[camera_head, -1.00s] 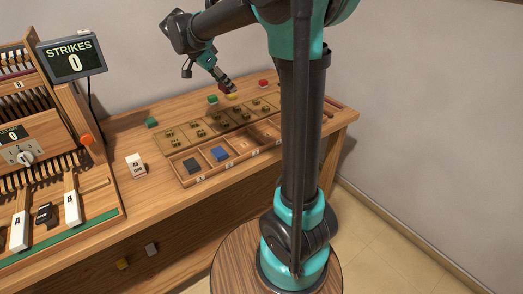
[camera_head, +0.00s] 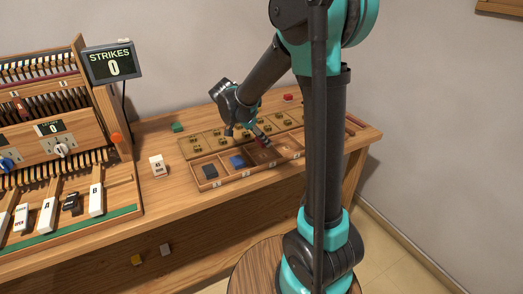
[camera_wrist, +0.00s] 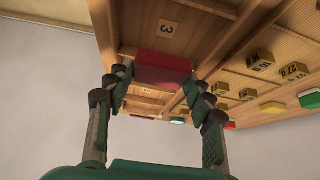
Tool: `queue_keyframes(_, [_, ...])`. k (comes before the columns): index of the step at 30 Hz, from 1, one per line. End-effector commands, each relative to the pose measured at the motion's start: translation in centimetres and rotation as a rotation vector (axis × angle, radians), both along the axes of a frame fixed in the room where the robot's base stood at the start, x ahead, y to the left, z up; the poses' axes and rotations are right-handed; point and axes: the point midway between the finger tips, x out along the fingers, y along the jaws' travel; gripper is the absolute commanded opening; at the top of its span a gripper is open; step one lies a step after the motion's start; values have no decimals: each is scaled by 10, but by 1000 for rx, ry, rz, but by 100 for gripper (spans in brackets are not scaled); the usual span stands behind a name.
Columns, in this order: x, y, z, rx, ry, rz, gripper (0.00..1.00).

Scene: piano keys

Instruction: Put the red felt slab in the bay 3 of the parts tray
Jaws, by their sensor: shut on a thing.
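The red felt slab (camera_wrist: 162,68) is between my fingertips in the wrist view. My gripper (camera_wrist: 160,86) is shut on it. In the head view my gripper (camera_head: 264,143) points down over the front row of the wooden parts tray (camera_head: 226,180), around its third bay from the left. The slab is small and mostly hidden there. A label reading 3 (camera_wrist: 168,26) shows beside the slab in the wrist view. I cannot tell whether the slab touches the bay floor.
A green block (camera_head: 177,127) and a red block (camera_head: 288,97) sit farther back. A white card block (camera_head: 158,165) stands left of the tray.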

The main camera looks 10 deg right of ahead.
Motion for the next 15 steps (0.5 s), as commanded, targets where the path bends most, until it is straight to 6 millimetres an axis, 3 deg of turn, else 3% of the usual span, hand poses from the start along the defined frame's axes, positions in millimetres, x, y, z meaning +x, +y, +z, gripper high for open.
queue_keyframes(15, [0, 0, -56, 0, 0, 0, 37])
